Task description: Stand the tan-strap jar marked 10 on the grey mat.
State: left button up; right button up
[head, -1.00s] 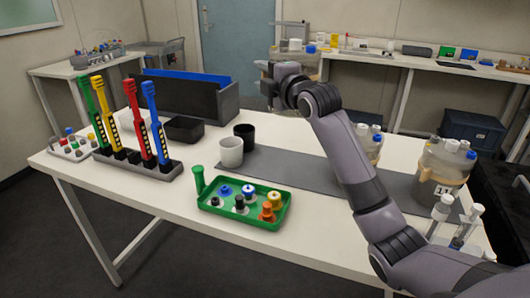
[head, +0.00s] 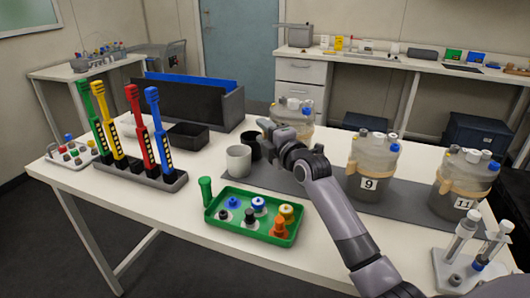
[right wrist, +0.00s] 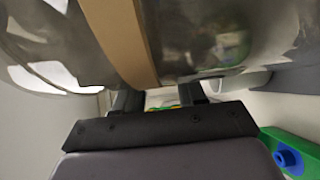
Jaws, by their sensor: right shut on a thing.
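A clear jar with coloured caps (head: 293,116) is in my right gripper (head: 276,133), over the far part of the grey mat (head: 408,205). In the right wrist view its tan strap (right wrist: 122,40) runs between the fingers (right wrist: 160,97), which are shut on the jar. Its number is not visible. My gripper hides its lower part, so I cannot tell whether its base touches the mat. Tan-strap jars marked 9 (head: 372,160) and 11 (head: 462,180) stand upright on the mat to the right. My left gripper is not in view.
A white cup (head: 238,160) and a black cup (head: 252,146) stand just left of my right gripper. A green tray (head: 226,222) of small parts lies in front. A rack (head: 140,176) of coloured tools stands left, and a vial stand (head: 470,270) at the front right.

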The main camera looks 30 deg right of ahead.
notch_tip(320, 180, down, 5)
jog(key=shift+f, duration=0.2)
jog(key=o, duration=1.2)
jog(key=shift+c, duration=0.2)
jog(key=shift+s, duration=0.45)
jog(key=s+p, duration=0.6)
jog(key=s, duration=0.5)
jog(key=shift+d+p, duration=0.2)
jog(key=shift+p, duration=0.15)
